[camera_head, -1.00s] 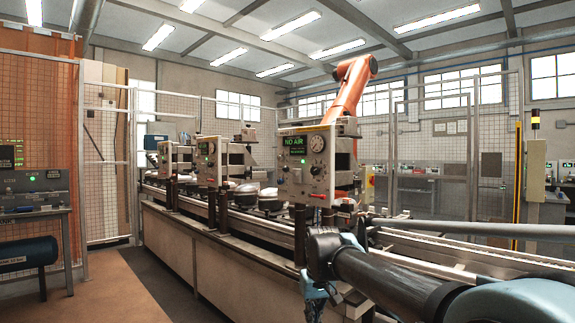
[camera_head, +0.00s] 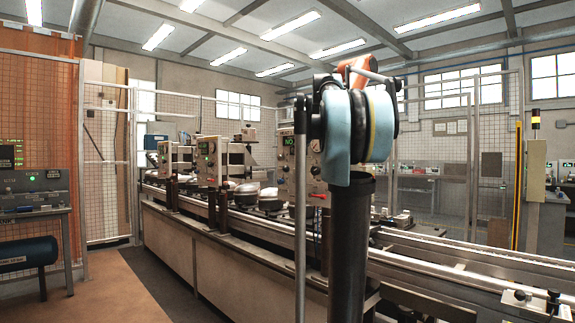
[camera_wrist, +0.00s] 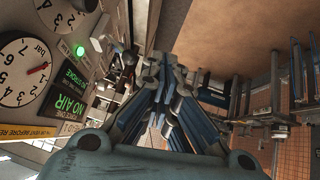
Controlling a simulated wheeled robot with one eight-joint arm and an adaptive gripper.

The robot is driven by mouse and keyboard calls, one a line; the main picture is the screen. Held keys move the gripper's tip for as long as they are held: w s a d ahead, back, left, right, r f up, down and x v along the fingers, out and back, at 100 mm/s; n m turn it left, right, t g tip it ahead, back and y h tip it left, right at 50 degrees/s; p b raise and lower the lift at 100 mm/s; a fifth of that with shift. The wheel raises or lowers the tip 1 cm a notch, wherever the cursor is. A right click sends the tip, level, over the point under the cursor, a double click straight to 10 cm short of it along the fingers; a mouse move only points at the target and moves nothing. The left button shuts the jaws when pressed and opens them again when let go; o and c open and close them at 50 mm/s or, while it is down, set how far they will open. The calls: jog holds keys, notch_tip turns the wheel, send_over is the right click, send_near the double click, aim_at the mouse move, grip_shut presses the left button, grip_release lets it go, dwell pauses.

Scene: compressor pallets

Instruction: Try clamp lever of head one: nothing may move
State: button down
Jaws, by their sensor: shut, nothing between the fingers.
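The nearest head (camera_head: 286,171) on the line is partly hidden behind my raised arm; part of its green display still shows. A small red handle (camera_head: 318,195) shows low on its front; I cannot tell whether this is the clamp lever. My gripper (camera_wrist: 164,60) is shut and empty, to the right of this panel in that view. I cannot make out any contact. The gripper is hidden in the head view.
Two similar heads (camera_head: 211,160) (camera_head: 169,158) stand farther along the line to the left. Rails (camera_head: 440,265) run along the bench toward the lower right. Mesh fencing (camera_head: 105,150) stands behind. The brown floor (camera_head: 105,285) at the left is clear.

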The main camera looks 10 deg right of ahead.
jog(key=w+d+r, duration=0.1)
jog(key=w+r, duration=0.3)
jog(key=r, duration=0.1)
jog(key=shift+w+d+r+n+t, duration=0.15)
jog(key=shift+w+d+n+t, duration=0.1)
jog(key=shift+d+n+t, duration=0.15)
jog(key=shift+w, duration=0.1)
send_over(290, 172)
jog(key=s+a, duration=0.1)
jog(key=s, duration=0.2)
notch_tip(290, 172, down, 10)
jog(key=shift+a, duration=0.2)
jog(key=shift+s+d, duration=0.1)
jog(key=shift+s, duration=0.05)
